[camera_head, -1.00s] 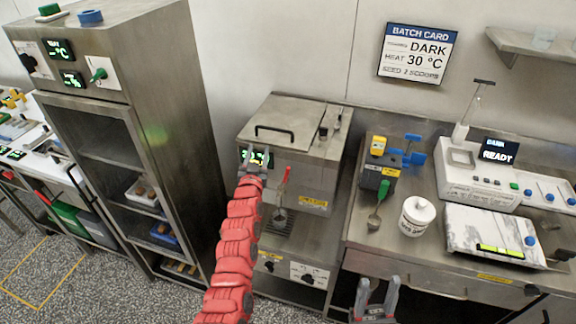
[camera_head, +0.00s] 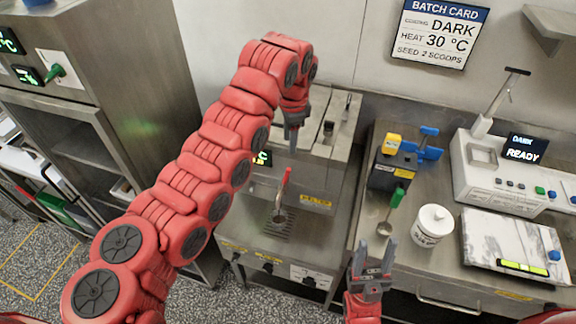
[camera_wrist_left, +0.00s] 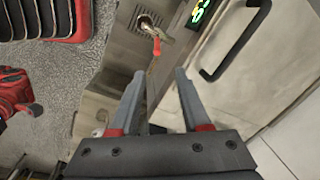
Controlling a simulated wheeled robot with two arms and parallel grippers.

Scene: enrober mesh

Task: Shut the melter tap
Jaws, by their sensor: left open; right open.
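The melter (camera_head: 313,180) is a steel box with a lid in the middle of the head view. Its tap has a red handle (camera_head: 286,181) that stands up from the front, above a drip grate (camera_head: 278,222). In the left wrist view the red tap handle (camera_wrist_left: 156,47) shows ahead of the fingers, apart from them. My left gripper (camera_head: 293,140) is over the melter, above the tap, pointing down; its fingers are apart and empty in the left wrist view (camera_wrist_left: 160,85). My right gripper (camera_head: 373,257) is open and empty at the counter's front edge.
A green-handled scoop (camera_head: 390,212) and a white tub (camera_head: 433,226) stand on the right counter. A tempering unit (camera_head: 500,170) and a marble slab (camera_head: 507,243) are further right. A tall steel cabinet (camera_head: 130,100) stands left.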

